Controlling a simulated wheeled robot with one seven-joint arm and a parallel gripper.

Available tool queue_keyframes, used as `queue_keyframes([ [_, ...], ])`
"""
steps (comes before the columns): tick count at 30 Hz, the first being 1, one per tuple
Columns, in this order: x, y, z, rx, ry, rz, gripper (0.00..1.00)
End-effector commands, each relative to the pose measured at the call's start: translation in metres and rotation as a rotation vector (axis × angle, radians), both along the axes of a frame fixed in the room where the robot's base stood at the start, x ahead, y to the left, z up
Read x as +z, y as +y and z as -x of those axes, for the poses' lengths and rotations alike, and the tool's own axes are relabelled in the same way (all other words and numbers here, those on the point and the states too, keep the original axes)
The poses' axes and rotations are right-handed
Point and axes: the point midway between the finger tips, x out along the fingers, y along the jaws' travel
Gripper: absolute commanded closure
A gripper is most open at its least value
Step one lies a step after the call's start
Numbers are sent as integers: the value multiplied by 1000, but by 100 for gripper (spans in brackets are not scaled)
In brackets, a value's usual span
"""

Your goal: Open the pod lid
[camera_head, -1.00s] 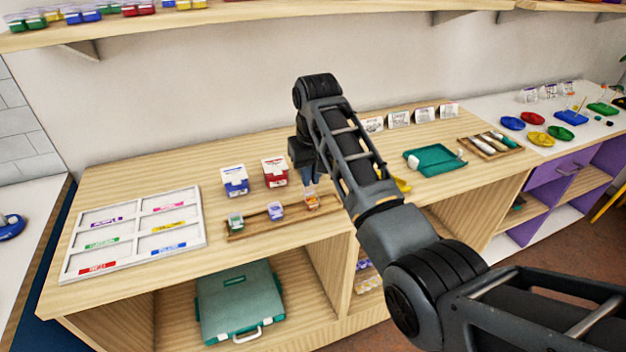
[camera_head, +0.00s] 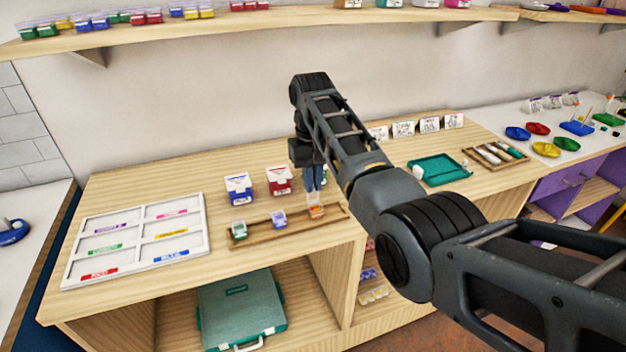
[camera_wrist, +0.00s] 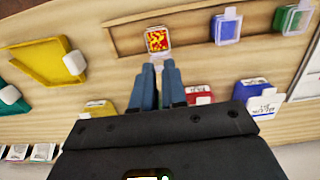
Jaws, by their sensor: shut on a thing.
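A small clear pod with orange-red and yellow contents (camera_head: 316,210) stands at the right end of a narrow wooden tray (camera_head: 259,235). It also shows in the wrist view (camera_wrist: 157,40). My gripper (camera_head: 314,189) points down at this pod, its blue-grey fingertips at the pod's edge in the wrist view (camera_wrist: 159,64). It is shut on the orange pod; I cannot tell whether the fingers hold its lid or its body. How far the lid is raised cannot be made out. A blue-purple pod (camera_head: 279,219) and a green pod (camera_head: 239,229) stand in the same tray.
A blue-and-white box (camera_head: 238,188) and a red-and-white box (camera_head: 279,182) stand behind the tray. A white sorting board (camera_head: 134,240) lies to the left. A teal tray (camera_head: 439,169) and white cards (camera_head: 403,129) are to the right. A shelf (camera_head: 250,22) runs above.

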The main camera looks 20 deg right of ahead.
Motion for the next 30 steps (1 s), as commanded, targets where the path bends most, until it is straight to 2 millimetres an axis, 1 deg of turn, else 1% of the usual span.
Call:
queue_keyframes([
  [2, -3, 0, 1, 0, 4, 0, 100],
  [3, -3, 0, 1, 0, 4, 0, 85],
  [11, -1, 0, 1, 0, 1, 0, 61],
  [17, -1, 0, 0, 0, 0, 0, 61],
  [20, 3, 0, 0, 0, -1, 0, 61],
  [23, 13, 0, -1, 0, -2, 0, 61],
  [30, 52, 0, -2, 0, -2, 0, 61],
])
